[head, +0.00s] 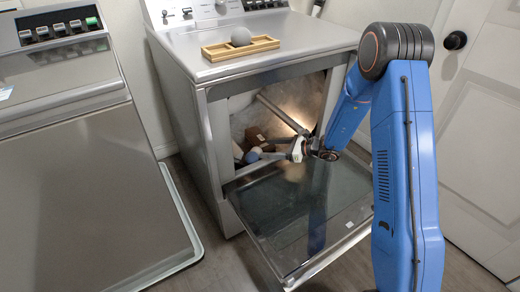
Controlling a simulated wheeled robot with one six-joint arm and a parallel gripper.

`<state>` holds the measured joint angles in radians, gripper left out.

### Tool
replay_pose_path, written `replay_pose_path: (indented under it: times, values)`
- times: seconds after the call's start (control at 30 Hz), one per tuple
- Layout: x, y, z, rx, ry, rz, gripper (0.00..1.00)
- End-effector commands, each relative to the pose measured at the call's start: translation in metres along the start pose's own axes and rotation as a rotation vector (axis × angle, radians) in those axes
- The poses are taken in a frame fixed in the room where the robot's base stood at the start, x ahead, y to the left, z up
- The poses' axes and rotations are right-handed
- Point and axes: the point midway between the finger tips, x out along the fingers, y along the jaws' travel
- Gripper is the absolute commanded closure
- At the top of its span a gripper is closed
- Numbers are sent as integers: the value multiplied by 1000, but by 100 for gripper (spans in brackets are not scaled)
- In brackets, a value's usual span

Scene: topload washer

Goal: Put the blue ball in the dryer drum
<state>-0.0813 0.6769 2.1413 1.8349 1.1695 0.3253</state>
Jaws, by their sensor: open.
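The dryer (215,165) stands in the middle with its front door open. Its lit drum (245,117) shows through the opening. A small blue ball (251,157) is inside, low at the left of the drum opening. My arm comes in from the right over the lowered door. My gripper (267,148) is inside the opening, pointing left, with its jaws open. Its tips are at or just right of the ball. I cannot tell whether they touch it. The fingers and shadow partly hide the area around the ball.
The dryer's glass-panelled door (300,220) is folded down in front. A wooden tray (212,53) with a grey ball (241,37) sits on the dryer top. A brown object (257,136) lies in the drum. A top-load washer (85,190) stands at left and a white door (485,120) at right.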

Motion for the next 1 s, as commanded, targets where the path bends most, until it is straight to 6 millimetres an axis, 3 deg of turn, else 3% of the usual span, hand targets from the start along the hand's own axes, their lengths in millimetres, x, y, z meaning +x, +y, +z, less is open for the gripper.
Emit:
replay_pose_path:
  times: [0.2, 0.4, 0.77, 0.87, 1.0]
  values:
    - [-45, -1, 0, 0, 0, -4, 33]
    - [-75, 0, 0, 0, 0, -1, 33]
    - [-92, 1, 1, -3, 1, 2, 33]
    - [-95, 6, 9, -28, 7, 16, 33]
    - [-105, 28, 34, -118, 32, 67, 33]
